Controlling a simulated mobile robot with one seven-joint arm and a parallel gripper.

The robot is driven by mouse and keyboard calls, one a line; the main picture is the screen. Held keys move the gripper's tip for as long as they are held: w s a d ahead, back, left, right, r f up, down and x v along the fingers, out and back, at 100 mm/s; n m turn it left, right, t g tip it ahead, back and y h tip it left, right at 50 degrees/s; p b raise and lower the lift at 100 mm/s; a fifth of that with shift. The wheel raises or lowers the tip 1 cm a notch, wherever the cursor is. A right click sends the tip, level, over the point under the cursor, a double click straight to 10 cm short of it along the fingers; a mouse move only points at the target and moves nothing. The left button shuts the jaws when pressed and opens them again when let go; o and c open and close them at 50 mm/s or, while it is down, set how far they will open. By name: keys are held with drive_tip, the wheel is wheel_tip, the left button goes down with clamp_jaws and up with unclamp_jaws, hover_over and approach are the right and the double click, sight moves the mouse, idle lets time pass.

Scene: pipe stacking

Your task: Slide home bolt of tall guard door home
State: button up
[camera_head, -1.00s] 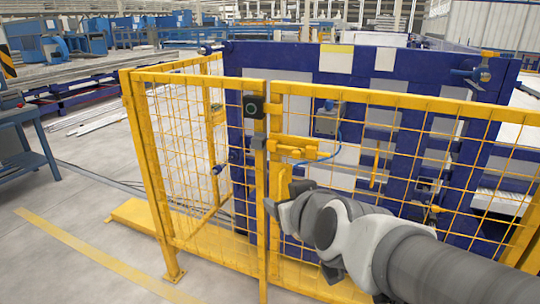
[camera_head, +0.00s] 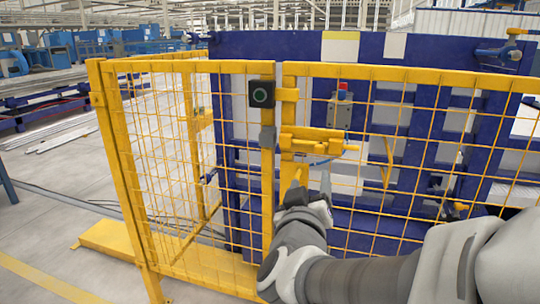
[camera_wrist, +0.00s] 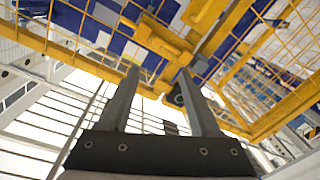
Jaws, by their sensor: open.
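The tall guard door is a yellow frame with mesh (camera_head: 400,72) on the right of the head view. Its yellow bolt (camera_head: 318,141) lies level near the door's left edge, with a knob end to the right. A grey block (camera_head: 267,137) sits on the post to its left; I cannot tell whether the bolt enters it. My gripper (camera_head: 311,180) is open and empty, just below the bolt, fingers pointing up and apart from it. In the wrist view, yellow bolt parts (camera_wrist: 165,42) show beyond the fingertips (camera_wrist: 158,72).
A black box with a green ring (camera_head: 261,94) is on the post above the grey block. A fixed yellow mesh panel (camera_head: 180,170) stands to the left. Behind the mesh are a blue frame (camera_head: 260,45) and a grey box with a red top (camera_head: 341,108).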

drive_tip(key=p, duration=0.3)
approach(318, 150)
drive_tip(key=shift+h, duration=0.3)
drive_tip(key=x, duration=1)
drive_tip(key=shift+w+f, duration=0.1)
drive_tip(key=shift+w, duration=0.05)
clamp_jaws()
drive_tip(key=shift+a, duration=0.1)
idle(0.9)
